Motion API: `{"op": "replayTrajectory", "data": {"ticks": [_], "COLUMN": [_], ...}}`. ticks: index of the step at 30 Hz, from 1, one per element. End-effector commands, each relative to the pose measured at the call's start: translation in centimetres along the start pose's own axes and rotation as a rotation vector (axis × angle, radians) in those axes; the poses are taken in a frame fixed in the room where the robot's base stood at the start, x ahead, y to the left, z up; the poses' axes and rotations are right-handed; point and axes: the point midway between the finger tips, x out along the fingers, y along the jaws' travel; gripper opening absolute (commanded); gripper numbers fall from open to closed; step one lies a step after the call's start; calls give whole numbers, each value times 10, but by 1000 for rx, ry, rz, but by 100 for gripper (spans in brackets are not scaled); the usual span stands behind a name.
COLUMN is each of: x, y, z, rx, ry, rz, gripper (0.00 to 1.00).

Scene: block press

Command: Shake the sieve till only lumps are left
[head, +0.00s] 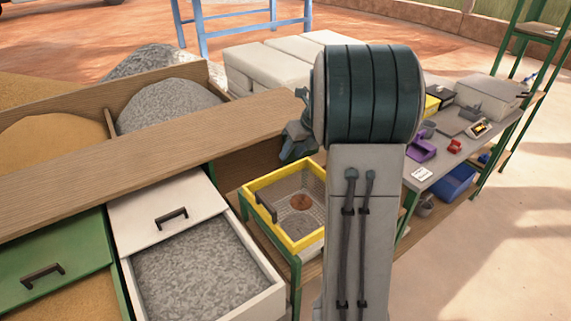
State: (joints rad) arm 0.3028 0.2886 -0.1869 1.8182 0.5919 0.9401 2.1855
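The sieve (308,240) is a yellow square frame with a grey mesh floor and a black handle (265,206) on its left side. It rests level on a green-legged stand below the wooden counter. A round brown patch (301,202) shows in the middle of the mesh; I cannot tell whether it is a lump or something below. No other lumps are clear. My gripper (291,154) is a dark grey shape above the sieve's back edge, apart from the handle. My own arm hides part of it and the sieve's right side. Its fingers are too small to read.
An open white drawer (250,306) of grey gravel stands left of the sieve. A wooden counter (120,158) runs behind, with bins of sand (50,140) and gravel (168,103). A grey table (440,182) with purple and red items stands at right. Pale blocks (270,68) lie behind.

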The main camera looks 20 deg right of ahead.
Motion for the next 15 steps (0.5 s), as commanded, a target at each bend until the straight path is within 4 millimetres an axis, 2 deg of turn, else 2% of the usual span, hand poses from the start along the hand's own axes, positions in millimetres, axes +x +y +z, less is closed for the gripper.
{"op": "replayTrajectory", "data": {"ticks": [3,6,10,15], "x": [-24,-39,-50,-54], "y": [-1,-2,-2,-1], "z": [0,0,0,0], "rx": [1,1,2,3], "ry": [-4,-3,-2,0], "rz": [-2,-2,-1,0], "gripper": [36,36,36,36]}}
